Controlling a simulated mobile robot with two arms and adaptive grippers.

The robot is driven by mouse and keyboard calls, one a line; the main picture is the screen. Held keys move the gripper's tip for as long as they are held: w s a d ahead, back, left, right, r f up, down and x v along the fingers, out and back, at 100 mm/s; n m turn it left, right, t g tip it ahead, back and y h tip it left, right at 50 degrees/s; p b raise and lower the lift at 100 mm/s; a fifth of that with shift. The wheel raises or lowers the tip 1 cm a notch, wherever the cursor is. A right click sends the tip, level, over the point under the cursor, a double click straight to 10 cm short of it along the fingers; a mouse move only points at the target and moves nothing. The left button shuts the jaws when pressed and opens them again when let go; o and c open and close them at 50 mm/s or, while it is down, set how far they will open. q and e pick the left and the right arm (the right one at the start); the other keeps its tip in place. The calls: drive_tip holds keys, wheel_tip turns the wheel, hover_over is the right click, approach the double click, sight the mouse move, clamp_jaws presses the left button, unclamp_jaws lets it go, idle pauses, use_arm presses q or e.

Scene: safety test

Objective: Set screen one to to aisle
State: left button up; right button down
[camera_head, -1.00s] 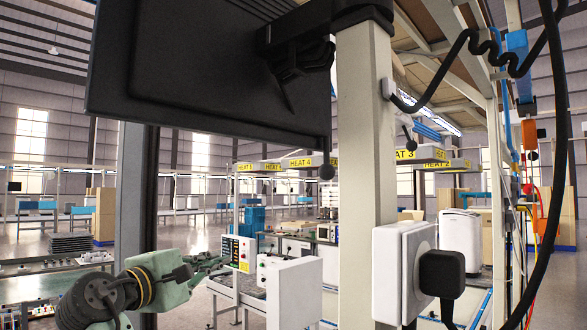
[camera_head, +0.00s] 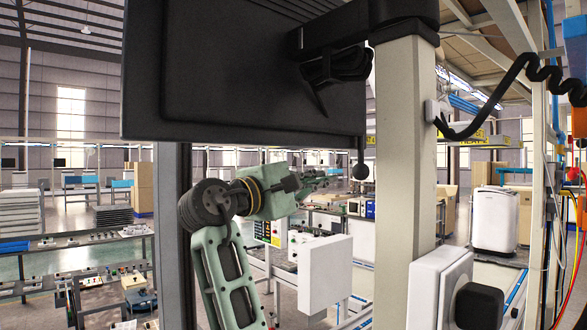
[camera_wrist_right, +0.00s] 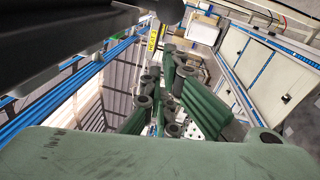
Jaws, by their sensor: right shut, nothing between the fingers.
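A large black screen (camera_head: 250,85) hangs at the top of the head view and shows me its back, so its display side is hidden. It is fixed by a black bracket to a pale post (camera_head: 405,150). A small black ball (camera_head: 360,172) hangs at its lower right corner. My right gripper (camera_head: 318,178) is below the screen's lower edge, pointing right, with its green arm rising from below. In the right wrist view the gripper's fingers (camera_wrist_right: 163,103) are together with nothing between them. My left gripper is in neither view.
A white box with a black knob (camera_head: 445,290) is on the post at lower right. A white panel (camera_head: 325,270) stands behind the arm. Workbenches with small parts (camera_head: 110,270) are at left. A coiled black cable (camera_head: 510,85) hangs at right.

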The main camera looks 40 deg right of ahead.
drive_tip(key=shift+s+d+r+p, duration=0.15)
drive_tip(key=shift+s+d+p, duration=0.15)
drive_tip(key=shift+s+d, duration=0.2)
drive_tip(key=shift+s+d+r+p, duration=0.15)
drive_tip(key=shift+s+d+p, duration=0.15)
drive_tip(key=shift+s+d, duration=0.2)
drive_tip(key=shift+w, duration=0.1)
